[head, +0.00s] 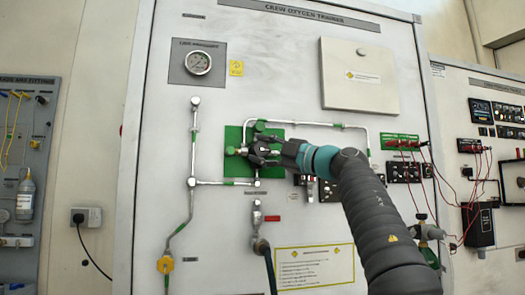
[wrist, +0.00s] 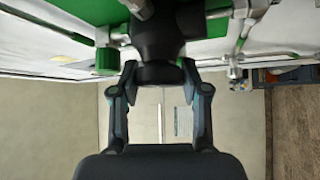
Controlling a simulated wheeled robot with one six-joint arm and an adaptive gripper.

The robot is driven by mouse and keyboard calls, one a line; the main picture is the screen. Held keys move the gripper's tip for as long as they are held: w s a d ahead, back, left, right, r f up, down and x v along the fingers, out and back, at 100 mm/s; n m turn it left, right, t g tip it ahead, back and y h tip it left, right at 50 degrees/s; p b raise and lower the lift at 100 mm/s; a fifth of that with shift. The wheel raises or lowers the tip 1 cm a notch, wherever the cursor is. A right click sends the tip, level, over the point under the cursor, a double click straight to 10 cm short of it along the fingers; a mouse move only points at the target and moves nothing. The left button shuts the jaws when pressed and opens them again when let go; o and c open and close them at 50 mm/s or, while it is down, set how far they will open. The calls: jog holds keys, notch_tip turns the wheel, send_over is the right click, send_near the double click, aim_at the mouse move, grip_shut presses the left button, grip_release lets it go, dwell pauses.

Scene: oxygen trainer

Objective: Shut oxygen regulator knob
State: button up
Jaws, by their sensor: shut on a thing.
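The oxygen regulator sits on a green backing plate (head: 233,160) on the white trainer panel in the head view. Its black knob (wrist: 158,73) shows in the wrist view between my fingertips, below a dark round body (wrist: 158,30). My gripper (head: 262,153) reaches it from the right, and both fingers touch the knob's sides. In the wrist view my gripper (wrist: 158,85) is shut on the knob. In the head view my fingers and wrist hide most of the knob, so its turn position cannot be told.
White pipes (head: 193,140) with green bands run left of and above the regulator. A pressure gauge (head: 198,63) is at upper left, a closed white box (head: 362,75) at upper right. Switch panels (head: 403,172) with red wires are at right. A lower valve (head: 257,218) hangs beneath.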

dwell(0.8)
jog(key=o, duration=1.1)
jog(key=shift+a, duration=0.1)
jog(key=shift+o, duration=0.2)
jog(key=shift+s+d+f, duration=0.1)
jog(key=shift+s+d, duration=0.2)
jog(key=shift+d, duration=0.35)
jog(key=v, duration=1)
jog(key=shift+s+d, duration=0.2)
jog(key=shift+d, duration=0.05)
